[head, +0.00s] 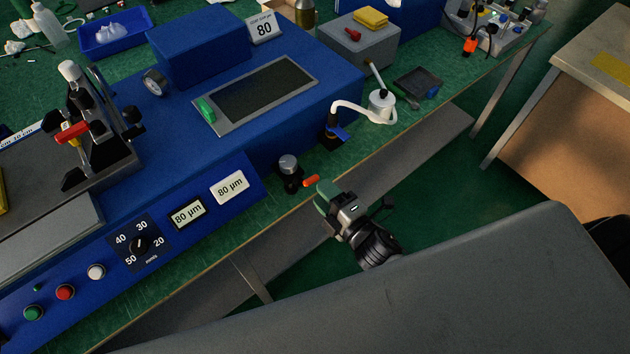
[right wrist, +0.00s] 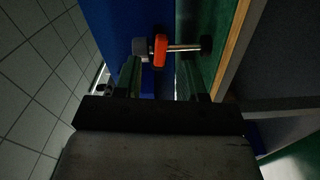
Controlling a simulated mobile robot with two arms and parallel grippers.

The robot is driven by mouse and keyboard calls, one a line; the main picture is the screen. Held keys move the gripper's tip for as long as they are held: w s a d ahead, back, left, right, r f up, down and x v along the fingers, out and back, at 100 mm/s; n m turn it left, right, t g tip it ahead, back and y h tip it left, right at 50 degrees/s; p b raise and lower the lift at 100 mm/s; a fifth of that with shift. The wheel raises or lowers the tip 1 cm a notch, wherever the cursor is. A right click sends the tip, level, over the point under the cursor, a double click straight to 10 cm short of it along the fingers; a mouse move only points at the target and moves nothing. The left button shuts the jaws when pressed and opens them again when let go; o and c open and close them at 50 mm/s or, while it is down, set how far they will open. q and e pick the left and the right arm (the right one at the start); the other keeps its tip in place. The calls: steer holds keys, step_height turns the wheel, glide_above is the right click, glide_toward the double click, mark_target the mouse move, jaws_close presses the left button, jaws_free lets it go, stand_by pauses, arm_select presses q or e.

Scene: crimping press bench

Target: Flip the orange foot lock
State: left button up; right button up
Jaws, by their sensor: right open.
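The orange foot lock (head: 311,181) is a small orange tab at the front edge of the green bench, beside a dark foot with a grey round top (head: 288,163). My right gripper (head: 325,196) is just to the right of the tab, over the bench's front edge. In the right wrist view the orange lock (right wrist: 159,52) sits beside a metal rod, ahead of and between the two green-padded fingers of my right gripper (right wrist: 160,78). The fingers are open, with nothing visibly held. Whether a finger touches the lock I cannot tell. My left gripper is out of view.
The blue press (head: 215,130) stands on the bench behind the lock, its front panel to the left. A white-handled tool in a stand (head: 381,102) is to the right. A grey lower shelf (head: 420,157) shows below the bench edge.

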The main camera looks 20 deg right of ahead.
mark_target(313, 183)
steer(key=shift+x, duration=1.7)
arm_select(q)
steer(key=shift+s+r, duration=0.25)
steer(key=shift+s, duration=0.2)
arm_select(e)
jaws_close()
